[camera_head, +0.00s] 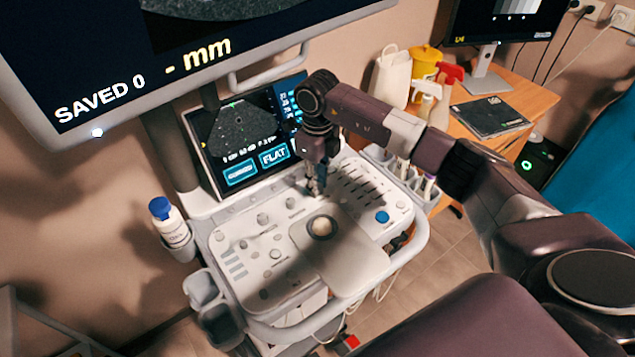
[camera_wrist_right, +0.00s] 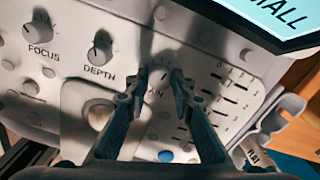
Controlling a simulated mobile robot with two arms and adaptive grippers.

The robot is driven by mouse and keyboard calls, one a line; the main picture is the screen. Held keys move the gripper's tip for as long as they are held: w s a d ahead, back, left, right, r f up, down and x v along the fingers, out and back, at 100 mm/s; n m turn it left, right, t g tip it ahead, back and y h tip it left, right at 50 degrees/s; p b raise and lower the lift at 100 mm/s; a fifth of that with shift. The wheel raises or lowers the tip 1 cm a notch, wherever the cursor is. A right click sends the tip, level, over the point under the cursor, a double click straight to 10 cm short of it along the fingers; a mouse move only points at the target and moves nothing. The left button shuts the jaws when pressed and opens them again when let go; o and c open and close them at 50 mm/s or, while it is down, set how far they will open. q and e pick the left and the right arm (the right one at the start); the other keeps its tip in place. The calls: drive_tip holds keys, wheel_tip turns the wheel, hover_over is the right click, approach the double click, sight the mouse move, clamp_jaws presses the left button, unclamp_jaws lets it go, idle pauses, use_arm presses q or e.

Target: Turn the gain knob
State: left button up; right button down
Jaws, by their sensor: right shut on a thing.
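The console panel (camera_head: 350,262) carries several knobs. My right gripper (camera_head: 317,190) reaches down to it just below the touchscreen, pointing at the panel. In the right wrist view its two fingertips (camera_wrist_right: 159,77) stand close together around the gain knob (camera_wrist_right: 158,74), which is mostly hidden between them. The label below the fingertips is partly covered; only its end letters show. The depth knob (camera_wrist_right: 101,48) and the focus knob (camera_wrist_right: 40,27) lie to the left, clear of the fingers. My left gripper is not in view.
A trackball (camera_head: 322,226) sits in front of the gripper, and sliders (camera_head: 362,183) lie to its right. The touchscreen (camera_head: 240,137) and large monitor (camera_head: 215,75) rise behind. A bottle (camera_head: 170,225) stands at the left edge; spray bottles (camera_head: 440,95) stand at the back right.

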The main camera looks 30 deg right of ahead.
drive_tip(key=shift+r, duration=0.1)
drive_tip(key=c, duration=1.7)
unclamp_jaws()
drive_tip(key=shift+o, duration=0.2)
wheel_tip(320, 180, up, 12)
